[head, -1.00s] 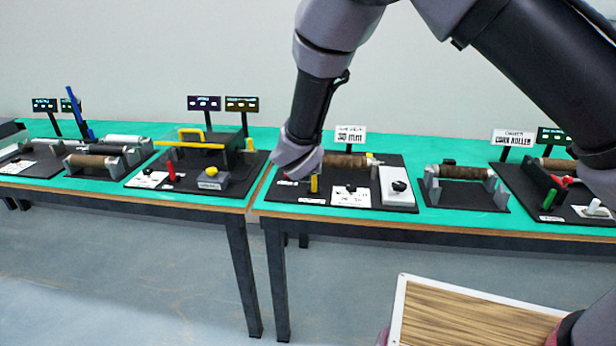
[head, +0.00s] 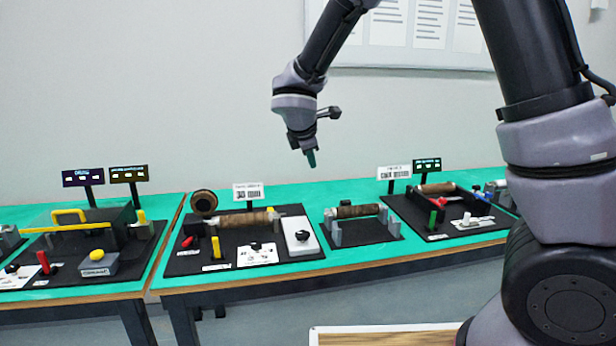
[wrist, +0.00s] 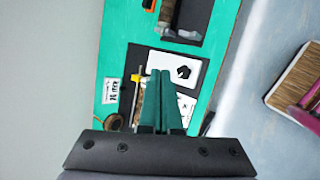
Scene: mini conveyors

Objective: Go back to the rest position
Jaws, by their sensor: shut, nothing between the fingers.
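My gripper (head: 311,160) hangs in the air above the green-topped tables in the head view, fingers pointing down and empty. In the wrist view its two dark green fingers (wrist: 160,78) lie close together, shut. Below it is a black station board (head: 240,263) with a brown roller (head: 243,220), a yellow post (head: 215,247), a red handle (head: 187,242) and a white block with a black knob (head: 302,237). The gripper is clear of all of these. In the wrist view the white block (wrist: 170,66) shows just beyond the fingertips.
A small roller stand (head: 362,226) and another station with a green post (head: 431,221) stand to the right. A station with a yellow handle (head: 69,215) stands to the left. Upright signs (head: 248,193) rise behind the boards. A wood-topped surface (head: 390,338) is at the bottom edge.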

